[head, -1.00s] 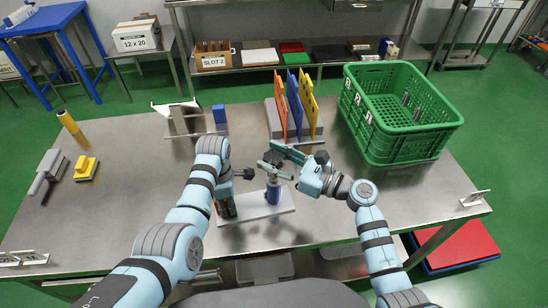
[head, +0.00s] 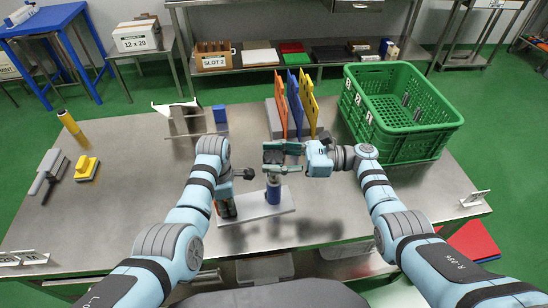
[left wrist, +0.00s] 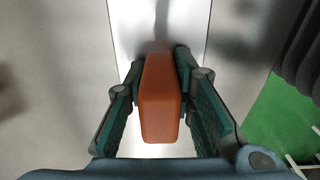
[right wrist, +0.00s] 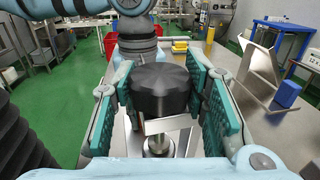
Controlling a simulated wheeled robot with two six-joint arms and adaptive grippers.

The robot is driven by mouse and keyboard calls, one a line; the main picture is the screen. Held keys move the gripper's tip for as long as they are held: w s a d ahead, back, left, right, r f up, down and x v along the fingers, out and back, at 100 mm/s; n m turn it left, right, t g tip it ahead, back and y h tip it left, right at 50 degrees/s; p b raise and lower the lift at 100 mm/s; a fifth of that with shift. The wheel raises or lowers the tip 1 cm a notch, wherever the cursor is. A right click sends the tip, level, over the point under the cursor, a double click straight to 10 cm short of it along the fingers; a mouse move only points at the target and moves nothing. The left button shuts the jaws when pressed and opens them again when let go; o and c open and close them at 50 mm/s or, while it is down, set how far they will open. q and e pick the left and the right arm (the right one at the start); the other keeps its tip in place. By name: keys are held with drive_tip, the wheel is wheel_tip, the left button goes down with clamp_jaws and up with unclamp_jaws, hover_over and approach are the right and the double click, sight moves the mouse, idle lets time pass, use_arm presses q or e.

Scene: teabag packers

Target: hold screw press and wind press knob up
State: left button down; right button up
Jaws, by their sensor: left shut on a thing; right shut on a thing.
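The screw press stands on a white base plate (head: 285,207) near the front of the table. It has a blue cylinder (head: 273,195) with a metal stem above it. Its black round knob (right wrist: 160,88) is between the fingers of my right gripper (head: 270,157), which is shut on it from the right side. My left gripper (head: 228,211) points down at the left end of the base plate. It is shut on an orange block (left wrist: 160,100), seen end-on in the left wrist view. The fingers mostly hide the block in the head view.
Behind the press stand upright coloured panels (head: 296,105) in a grey holder. A green crate (head: 403,150) is at the back right. The table's front right is clear.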

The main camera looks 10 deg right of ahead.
drive_tip(key=shift+s+f+g, duration=0.1)
drive_tip(key=shift+g, duration=0.2)
drive_tip(key=o, duration=1.2)
drive_tip(key=shift+c, duration=0.2)
drive_tip(key=d, duration=0.7)
drive_tip(key=shift+s+d, duration=0.25)
drive_tip(key=shift+s, duration=0.15)
